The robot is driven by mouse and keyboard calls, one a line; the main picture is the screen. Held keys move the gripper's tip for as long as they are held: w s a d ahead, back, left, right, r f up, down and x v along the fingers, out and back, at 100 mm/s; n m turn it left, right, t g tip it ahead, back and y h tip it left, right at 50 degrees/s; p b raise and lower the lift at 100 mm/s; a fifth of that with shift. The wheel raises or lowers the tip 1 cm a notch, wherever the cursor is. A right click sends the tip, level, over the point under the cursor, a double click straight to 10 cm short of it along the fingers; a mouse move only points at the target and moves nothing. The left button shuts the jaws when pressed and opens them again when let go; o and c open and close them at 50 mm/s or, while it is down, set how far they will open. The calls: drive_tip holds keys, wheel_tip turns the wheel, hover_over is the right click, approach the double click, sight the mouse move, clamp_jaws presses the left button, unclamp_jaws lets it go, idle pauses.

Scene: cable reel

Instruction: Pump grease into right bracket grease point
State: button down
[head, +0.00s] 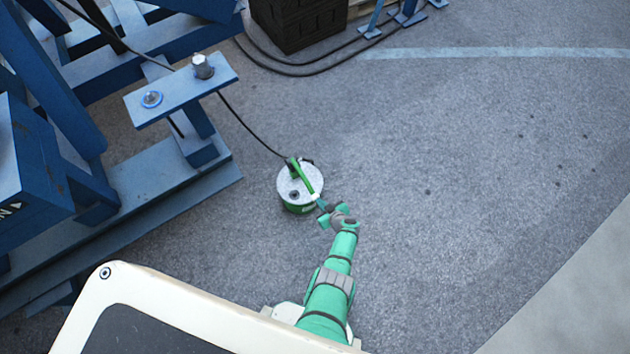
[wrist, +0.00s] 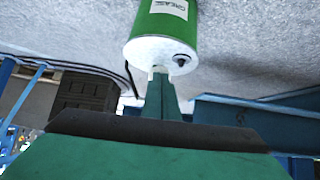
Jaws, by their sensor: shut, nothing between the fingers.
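The grease pump (head: 299,190) is a green bucket with a grey lid, standing on the floor; its side, labelled GREASE, shows in the wrist view (wrist: 163,25). A green lever (head: 306,178) with a pale end slants across the lid. My gripper (head: 321,206) is shut and empty, its tip close to the lever's pale end; I cannot tell whether they touch. In the wrist view the shut fingers (wrist: 160,95) point at the lid. A blue bracket plate (head: 180,90) carries a silver fitting (head: 203,66) and a blue-ringed fitting (head: 151,99). Which is the grease point is unclear.
A thin black hose (head: 248,126) runs from the pump up to the bracket plate, where part of it is hidden. Blue steel frames (head: 150,190) fill the left. Dark crates (head: 300,20) stand at the back. The floor on the right is clear.

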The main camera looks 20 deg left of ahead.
drive_tip(key=shift+s+f, duration=0.15)
drive_tip(key=shift+s, duration=0.1)
drive_tip(key=d+f+v, duration=0.1)
drive_tip(key=f+v, duration=0.1)
drive_tip(key=v, duration=1)
drive_tip(key=shift+s+d+r, duration=0.25)
drive_tip(key=shift+s+d, duration=0.25)
drive_tip(key=shift+s, duration=0.1)
drive_tip(key=shift+d, duration=0.1)
drive_tip(key=shift+a, duration=0.2)
drive_tip(key=shift+d, duration=0.1)
idle(0.8)
